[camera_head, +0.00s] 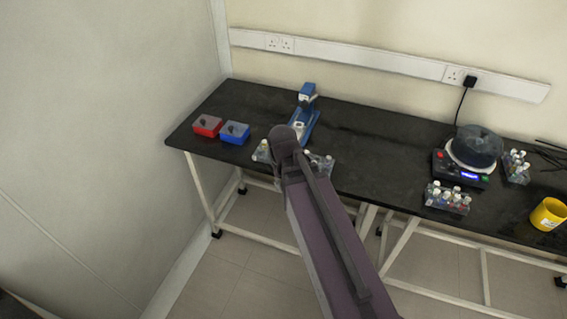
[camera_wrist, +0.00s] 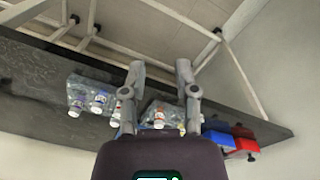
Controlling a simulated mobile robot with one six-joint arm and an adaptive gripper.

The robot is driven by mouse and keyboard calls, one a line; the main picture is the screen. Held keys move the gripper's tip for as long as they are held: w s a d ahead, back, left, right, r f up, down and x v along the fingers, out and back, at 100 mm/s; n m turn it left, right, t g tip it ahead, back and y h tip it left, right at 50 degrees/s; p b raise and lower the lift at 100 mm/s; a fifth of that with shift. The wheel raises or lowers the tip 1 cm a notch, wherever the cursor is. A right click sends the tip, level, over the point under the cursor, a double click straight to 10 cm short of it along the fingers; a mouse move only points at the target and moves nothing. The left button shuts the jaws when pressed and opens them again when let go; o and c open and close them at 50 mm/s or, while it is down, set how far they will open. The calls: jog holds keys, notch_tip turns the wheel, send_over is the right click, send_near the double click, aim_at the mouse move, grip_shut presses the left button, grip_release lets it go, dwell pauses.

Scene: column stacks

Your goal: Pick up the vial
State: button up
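Several small vials with white or coloured caps stand in clear racks on the black bench; which one the task means cannot be told. In the wrist view one rack (camera_wrist: 150,108) with a white-capped vial (camera_wrist: 159,120) shows between my fingers, and another rack (camera_wrist: 80,88) with vials (camera_wrist: 98,103) lies left of them. My gripper (camera_wrist: 159,68) is open, its fingers spread with nothing held. In the head view my arm partly hides these racks; a vial (camera_head: 263,145) shows left of it and a rack (camera_head: 324,164) right of it.
A red box (camera_head: 207,126) and a blue box (camera_head: 235,132) are left on the bench (camera_head: 385,150). A blue-and-white device (camera_head: 306,110) stands behind my arm. Farther right are a round-topped machine (camera_head: 473,150), two vial racks (camera_head: 447,199) (camera_head: 516,167) and a yellow cup (camera_head: 547,214).

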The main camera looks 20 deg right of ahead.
jog(key=shift+s+a+n, duration=0.1)
jog(key=shift+s+n, duration=0.6)
jog(key=shift+s, duration=0.55)
